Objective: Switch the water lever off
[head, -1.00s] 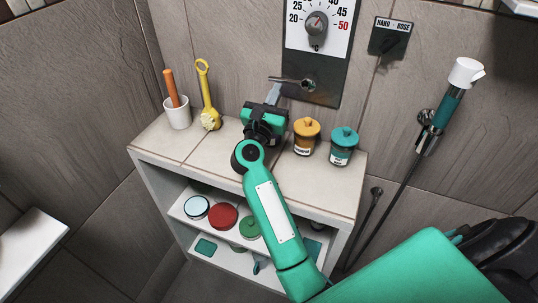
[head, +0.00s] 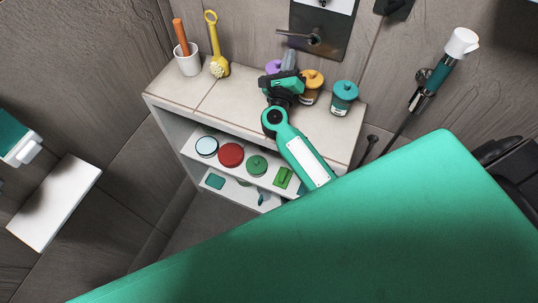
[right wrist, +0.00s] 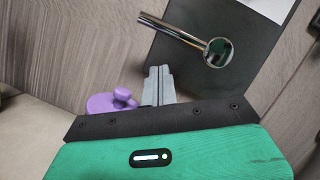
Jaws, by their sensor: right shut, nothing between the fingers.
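The water lever (head: 296,36) is a metal handle on a dark wall plate (head: 334,43). It points left from its round pivot, tilted slightly up at its free end. In the right wrist view the lever (right wrist: 170,30) runs up and left from the pivot. My right gripper (head: 289,56) is over the cabinet top, below the lever in the picture. Its grey fingers (right wrist: 158,86) are shut together and empty, with a visible gap between them and the lever. My left gripper is not in view.
A purple-lidded jar (right wrist: 112,102) is beside my right fingers. Orange-lidded (head: 312,82) and teal-lidded (head: 344,98) jars stand right of the gripper. A cup (head: 187,62) and yellow brush (head: 217,62) stand left. A hand shower (head: 436,75) hangs at right.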

